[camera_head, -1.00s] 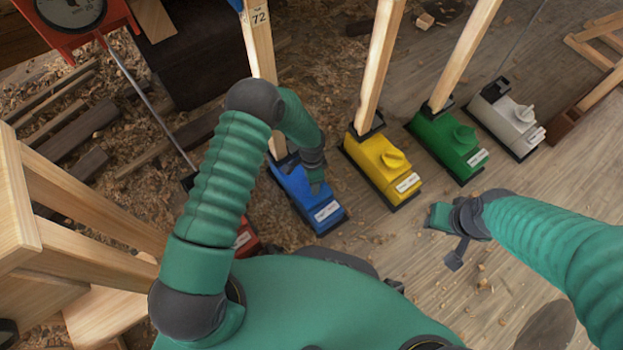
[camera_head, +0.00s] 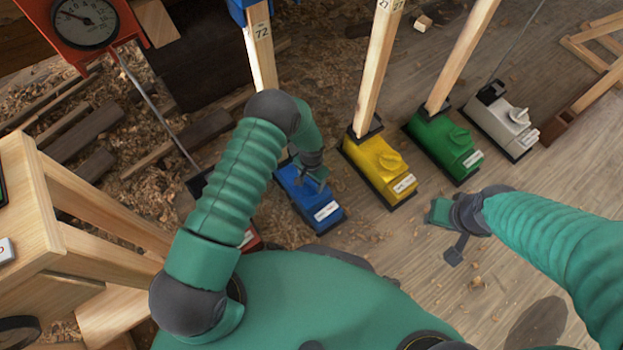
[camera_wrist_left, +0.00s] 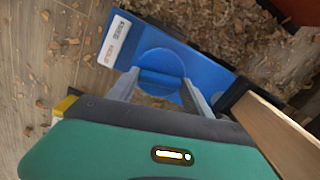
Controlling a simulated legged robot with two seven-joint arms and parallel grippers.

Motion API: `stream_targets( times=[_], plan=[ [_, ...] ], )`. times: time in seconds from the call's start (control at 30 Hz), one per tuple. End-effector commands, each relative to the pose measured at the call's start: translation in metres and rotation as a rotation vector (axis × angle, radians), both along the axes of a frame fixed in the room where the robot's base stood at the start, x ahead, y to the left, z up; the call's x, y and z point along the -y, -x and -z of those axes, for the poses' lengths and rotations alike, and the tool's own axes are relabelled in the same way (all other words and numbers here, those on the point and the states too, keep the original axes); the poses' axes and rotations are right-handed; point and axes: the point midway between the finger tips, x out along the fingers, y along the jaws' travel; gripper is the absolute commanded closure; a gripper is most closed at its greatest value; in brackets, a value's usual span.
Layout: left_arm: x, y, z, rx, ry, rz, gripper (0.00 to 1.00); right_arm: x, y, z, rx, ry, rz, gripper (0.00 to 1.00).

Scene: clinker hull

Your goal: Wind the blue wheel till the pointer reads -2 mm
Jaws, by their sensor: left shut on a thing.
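The blue wheel (camera_wrist_left: 161,62) is a round knob with a raised bar across it, on top of the blue unit (camera_head: 306,207). My left gripper (camera_head: 318,178) reaches down onto it; in the left wrist view its two fingers (camera_wrist_left: 158,82) stand on either side of the bar, shut on it. In the head view the hand hides most of the wheel. A round dial with a needle (camera_head: 85,20) in an orange-red housing is at the top left; its figures are too small to read. My right gripper (camera_head: 444,218) is empty above the floor, its finger gap unclear.
A wooden post (camera_head: 260,50) marked 72 rises from the blue unit. Yellow (camera_head: 379,168), green (camera_head: 445,146) and grey (camera_head: 503,120) units stand to its right. A wooden stand (camera_head: 85,215) is at the left.

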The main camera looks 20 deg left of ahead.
Motion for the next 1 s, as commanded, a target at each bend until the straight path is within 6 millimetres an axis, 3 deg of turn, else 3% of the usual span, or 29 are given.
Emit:
stream_targets(
  times=[0.67, 0.7, 0.87, 1.0],
  plan=[
    [-0.0011, 0.0000, 0.0000, -0.001, -0.001, -0.082, 0.82, 0.0000, 0.0000, -0.0045, 0.000, 0.000, 0.000, 0.64],
    [-0.0011, 0.0000, 0.0000, -0.001, -0.001, -0.082, 0.39, 0.0000, 0.0000, -0.0045, 0.000, 0.000, 0.000, 0.64],
    [-0.0007, 0.0001, 0.0001, -0.001, -0.001, -0.081, 0.20, 0.0000, 0.0000, -0.0044, 0.000, 0.000, 0.000, 0.64],
    [-0.0004, 0.0002, 0.0001, -0.001, 0.000, -0.081, 0.20, 0.0000, 0.0000, -0.0044, 0.000, 0.000, 0.000, 0.64]
  ],
)
